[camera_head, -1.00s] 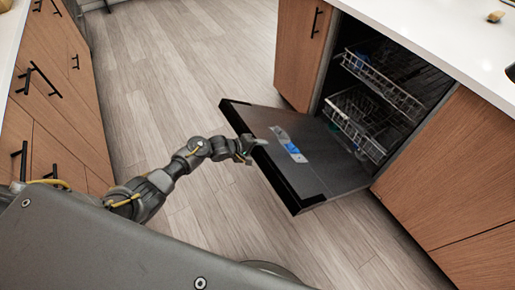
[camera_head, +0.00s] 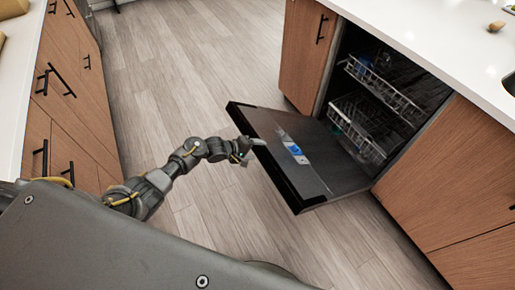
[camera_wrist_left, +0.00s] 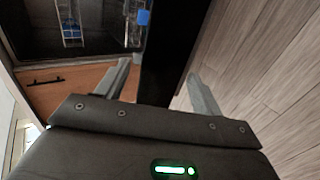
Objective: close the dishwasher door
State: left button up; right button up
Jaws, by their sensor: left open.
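The dishwasher door (camera_head: 322,178) is folded down and open, its inner face up, sloping out from the dishwasher cavity (camera_head: 390,85). My left gripper (camera_head: 251,151) is at the door's outer edge, near its middle. In the left wrist view, the open fingers (camera_wrist_left: 158,88) stand on either side of the dark door edge (camera_wrist_left: 168,55). I cannot tell whether a finger touches the door. My right gripper is not in view.
An upper rack (camera_head: 383,86) and a lower rack (camera_head: 358,125) sit inside the dishwasher. Wooden cabinets (camera_head: 450,175) flank it under a white counter (camera_head: 450,40). Wooden drawers (camera_head: 75,100) stand at the left. The floor (camera_head: 190,60) between is clear.

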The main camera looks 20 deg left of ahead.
pick_arm(q)
jog(key=p+v, duration=0.1)
jog(key=v, duration=0.1)
jog(key=shift+s+r, duration=0.15)
jog(key=shift+r, duration=0.2)
jog(key=shift+s+a+r+p, duration=0.1)
jog(key=shift+s+a+p, duration=0.1)
jog(key=shift+p, duration=0.1)
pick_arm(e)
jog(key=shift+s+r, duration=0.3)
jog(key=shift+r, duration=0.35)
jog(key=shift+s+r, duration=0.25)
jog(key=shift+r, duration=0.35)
pick_arm(q)
jog(key=shift+a, duration=0.1)
